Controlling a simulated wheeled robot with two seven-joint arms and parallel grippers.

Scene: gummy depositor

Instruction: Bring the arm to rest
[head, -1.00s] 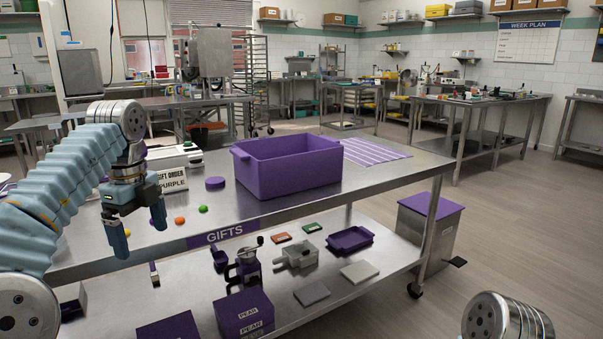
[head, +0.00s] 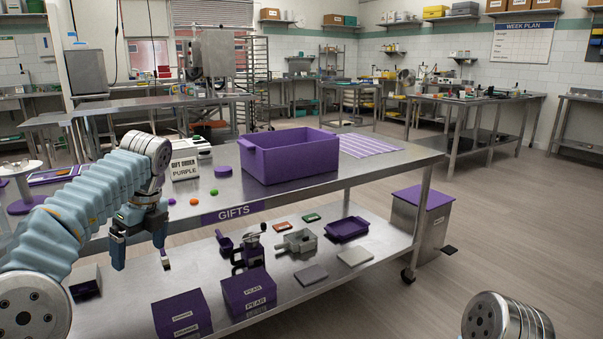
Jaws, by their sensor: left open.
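My left arm comes in from the left in the head view. Its gripper (head: 139,245) points down with its two fingers apart and nothing between them. It hangs in front of the near edge of the steel gifts table (head: 330,187), left of the GIFTS label. My right arm shows only as a rounded metal joint at the bottom right corner; its gripper is out of the picture.
The lower shelf (head: 300,285) holds purple boxes (head: 248,293) and a grinder-like device (head: 248,252). Open floor lies right of the table.

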